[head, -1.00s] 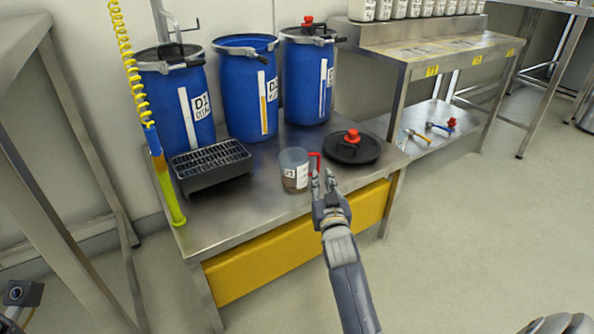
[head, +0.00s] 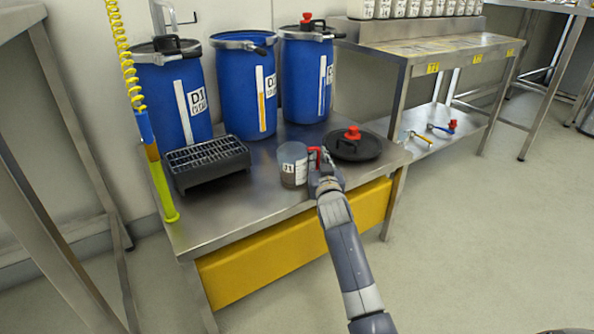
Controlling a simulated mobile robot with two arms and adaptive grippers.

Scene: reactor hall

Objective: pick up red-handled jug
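The red-handled jug (head: 292,166) is a clear, greyish cup with a white label and some brown content. It stands upright on the steel bench (head: 240,215), its red handle facing right. My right gripper (head: 320,160) reaches in from the lower right, with its fingers at the red handle. The fingers and handle overlap in the picture, so I cannot tell whether they are closed on it. My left gripper is not in view.
A black lid with a red knob (head: 353,145) lies close right of the jug. A black grated tray (head: 207,163) is to the left. Blue drums (head: 248,95) stand behind. A yellow-green wand (head: 162,185) hangs at the bench's left edge. The bench front is clear.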

